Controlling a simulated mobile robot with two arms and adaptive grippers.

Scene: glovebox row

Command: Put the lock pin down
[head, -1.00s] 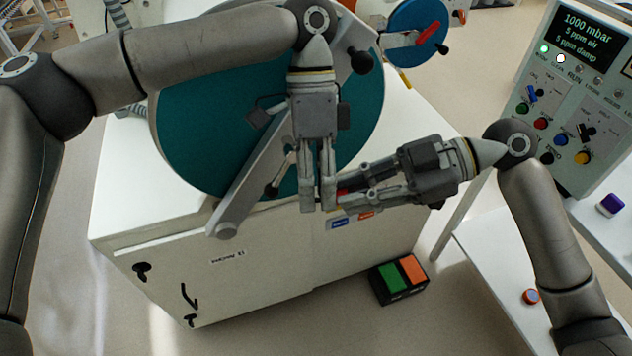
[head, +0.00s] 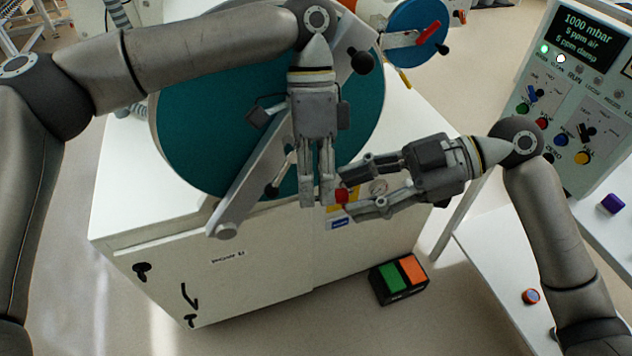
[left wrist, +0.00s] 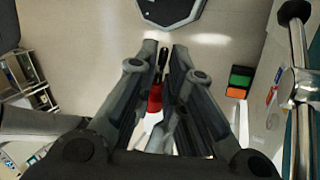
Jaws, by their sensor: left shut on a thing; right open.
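The lock pin has a red head (head: 342,195) that shows just right of my left fingertips in the head view. My left gripper (head: 318,204) points down and is shut on the pin. In the left wrist view the red part (left wrist: 155,98) and a dark shaft lie between the left fingers (left wrist: 164,48). My right gripper (head: 350,190) is open, with one finger above and one below the red head. I cannot tell whether they touch it. The fingers hide part of the pin.
A large teal round door (head: 190,130) with a grey bar is behind my left gripper on a white cabinet (head: 150,260). A green and orange pedal box (head: 400,280) is on the floor. A control panel (head: 575,90) and a white table (head: 500,270) stand at right.

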